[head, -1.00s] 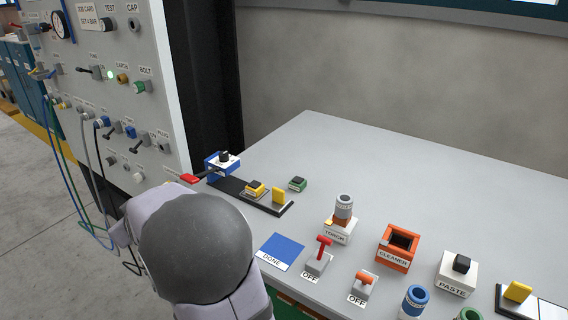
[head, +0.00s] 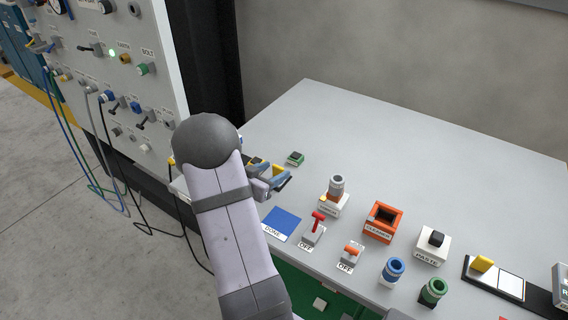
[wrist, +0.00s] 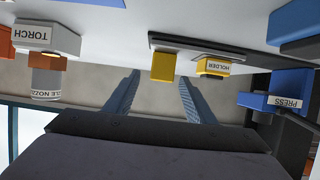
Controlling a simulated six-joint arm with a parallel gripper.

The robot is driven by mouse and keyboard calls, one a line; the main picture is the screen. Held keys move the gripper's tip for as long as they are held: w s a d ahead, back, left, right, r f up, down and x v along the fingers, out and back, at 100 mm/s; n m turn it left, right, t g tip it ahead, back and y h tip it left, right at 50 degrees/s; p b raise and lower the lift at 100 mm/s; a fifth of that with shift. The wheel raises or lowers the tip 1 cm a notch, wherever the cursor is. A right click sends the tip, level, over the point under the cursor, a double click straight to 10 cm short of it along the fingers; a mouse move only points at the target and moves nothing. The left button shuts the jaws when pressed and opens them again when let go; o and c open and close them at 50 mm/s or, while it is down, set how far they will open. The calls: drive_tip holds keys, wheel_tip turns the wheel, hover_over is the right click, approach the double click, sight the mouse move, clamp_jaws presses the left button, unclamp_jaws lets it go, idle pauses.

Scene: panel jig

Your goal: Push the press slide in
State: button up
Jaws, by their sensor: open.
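In the wrist view, upside down, the blue press block (wrist: 268,101) labelled PRESS is at the right. A dark slide track (wrist: 197,47) carries a yellow holder block (wrist: 213,66) and an upright yellow tab (wrist: 163,66). My gripper (wrist: 159,77) is open, with a finger on each side of the tab in this picture; I cannot tell whether they touch it. In the head view my gripper (head: 279,183) is low over the bench's left part, by the track. My arm hides the press block and most of the track there.
A green block (head: 295,158) stands just behind my gripper. A blue DONE mat (head: 282,223), red-lever switch (head: 314,226), torch stand (head: 334,201) and orange cleaner box (head: 382,222) are to the right. The upright panel (head: 125,60) is at left. The back of the bench is clear.

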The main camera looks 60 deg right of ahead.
drive_tip(key=shift+x, duration=0.8)
drive_tip(key=shift+r+p+x, duration=0.2)
drive_tip(key=shift+p+x, duration=0.25)
drive_tip(key=shift+x, duration=2.5)
drive_tip(key=shift+w+d, duration=0.1)
drive_tip(key=shift+w, duration=0.05)
